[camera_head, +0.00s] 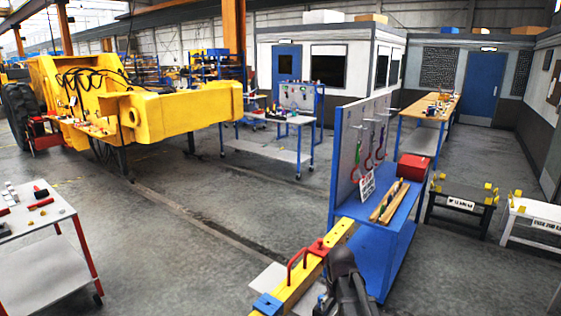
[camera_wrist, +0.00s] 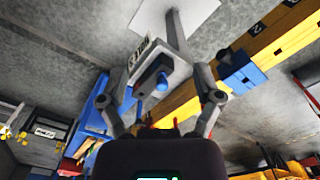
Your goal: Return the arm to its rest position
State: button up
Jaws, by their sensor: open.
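In the head view my arm's dark end (camera_head: 345,275) reaches up from the bottom edge, just left of the blue cart; its fingers cannot be made out there. In the wrist view my gripper (camera_wrist: 150,50) has its two grey fingers spread apart with nothing held between them. A pale grey, labelled block (camera_wrist: 165,70) with a blue knob shows behind the fingers; I cannot tell how far off it is.
A yellow beam (camera_head: 341,231) with a red handle (camera_head: 297,262) and a blue block (camera_head: 267,304) lies close left of my arm. The blue cart (camera_head: 395,250) with a pegboard (camera_head: 352,150) and red box (camera_head: 412,167) stands close right. Open floor (camera_head: 170,240) lies left.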

jog(key=s+f+b, duration=0.4)
jog(key=s+f, duration=0.1)
jog(key=s, duration=0.6)
jog(key=shift+s+f+m, duration=0.35)
jog(key=shift+f+m, duration=0.05)
jog(key=shift+d, duration=0.1)
dwell(0.3)
jog(key=c, duration=0.3)
jog(key=shift+c, duration=0.3)
